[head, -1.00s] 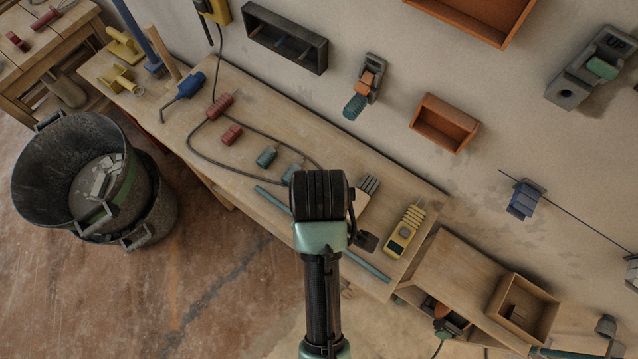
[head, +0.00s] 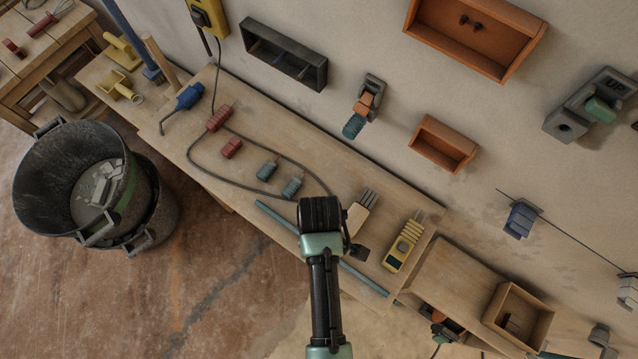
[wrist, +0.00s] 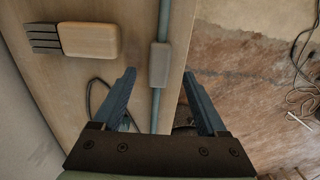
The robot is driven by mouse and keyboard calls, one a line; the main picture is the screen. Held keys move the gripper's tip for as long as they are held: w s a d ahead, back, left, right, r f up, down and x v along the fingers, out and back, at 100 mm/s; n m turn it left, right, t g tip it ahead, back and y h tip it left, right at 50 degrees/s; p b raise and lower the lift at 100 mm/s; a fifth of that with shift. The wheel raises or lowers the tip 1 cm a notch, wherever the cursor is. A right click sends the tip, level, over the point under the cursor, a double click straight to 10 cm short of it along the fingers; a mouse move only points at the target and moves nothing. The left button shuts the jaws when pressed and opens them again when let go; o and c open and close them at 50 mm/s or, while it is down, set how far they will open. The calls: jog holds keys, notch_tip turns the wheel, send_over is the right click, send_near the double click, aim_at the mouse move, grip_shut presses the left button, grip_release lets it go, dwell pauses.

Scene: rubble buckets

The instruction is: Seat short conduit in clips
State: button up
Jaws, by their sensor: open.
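A long, thin teal rod (head: 365,277), which looks like the conduit, lies along the front edge of the workbench. My arm hides its middle in the head view. In the wrist view the rod (wrist: 164,22) runs up the picture and carries a grey block (wrist: 159,64). My gripper (wrist: 160,74) is open and empty above the bench edge. Its fingers lie on either side of the rod in the picture, with the block between their tips. I cannot tell the height left. At the lower right, a grey wall fitting (head: 600,335) may be a clip.
A wooden-handled brush (head: 358,217) and a yellow meter (head: 402,247) lie on the bench (head: 290,130) near the rod. A dark cable loops around red and teal plugs. Black buckets (head: 75,185) stand on the floor at left. A blue fitting (head: 520,217) is on the wall.

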jog(key=shift+w+f, duration=0.1)
jog(key=shift+f, duration=1.6)
grip_shut()
